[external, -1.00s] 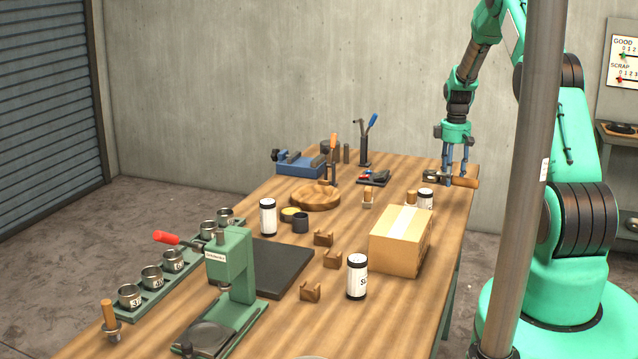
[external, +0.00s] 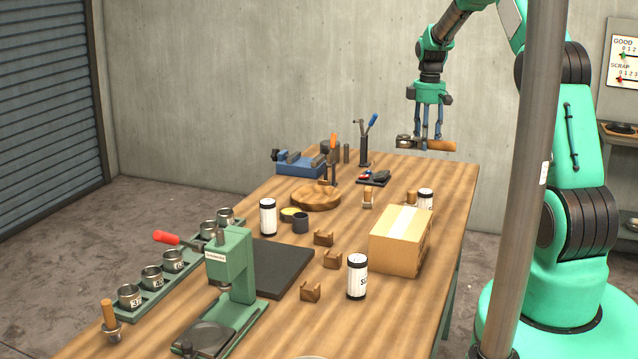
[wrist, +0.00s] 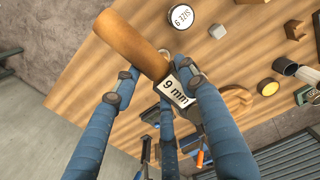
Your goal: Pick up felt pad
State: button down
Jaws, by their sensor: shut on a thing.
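My gripper (external: 428,139) is shut on a wooden-handled tool (external: 441,146) with a metal head. It holds the tool level above the far right end of the workbench (external: 432,180). In the wrist view the fingers close around the tool (wrist: 132,45), and a white "9 mm" label shows on it. I cannot tell for certain which thing is the felt pad. A small round yellow-topped piece (external: 290,213) lies beside a dark cup (external: 302,223) on the bench, apart from my gripper. It also shows in the wrist view (wrist: 268,87).
A green press (external: 229,265) stands at the front.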

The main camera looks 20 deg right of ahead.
jog(key=s+a+n+b, duration=0.1)
jog(key=s+a+n, duration=0.25)
jog(key=a, duration=1.15)
jog(key=s+a+n, duration=0.3)
jog(key=s+a, duration=0.1)
jog(key=a, duration=1)
jog(key=s+a+n+b, duration=0.1)
jog(key=s+a+n, duration=0.25)
jog(key=a, duration=1.15)
jog(key=s+a+n+b, duration=0.1)
jog(key=s+a+n, duration=0.3)
jog(key=s+a, duration=0.8)
jog(key=s+a+n, duration=0.3)
jog(key=s+a, duration=0.6)
jog(key=s, duration=0.5)
notch_tip(320, 180, down, 12)
jog(key=shift+s+a+r, duration=0.2)
jog(key=shift+s+r, duration=0.05)
jog(key=shift+f, duration=0.15)
jog(key=shift+f+b, duration=0.65)
jog(key=shift+f, duration=2.3)
jog(key=shift+f, duration=0.1)
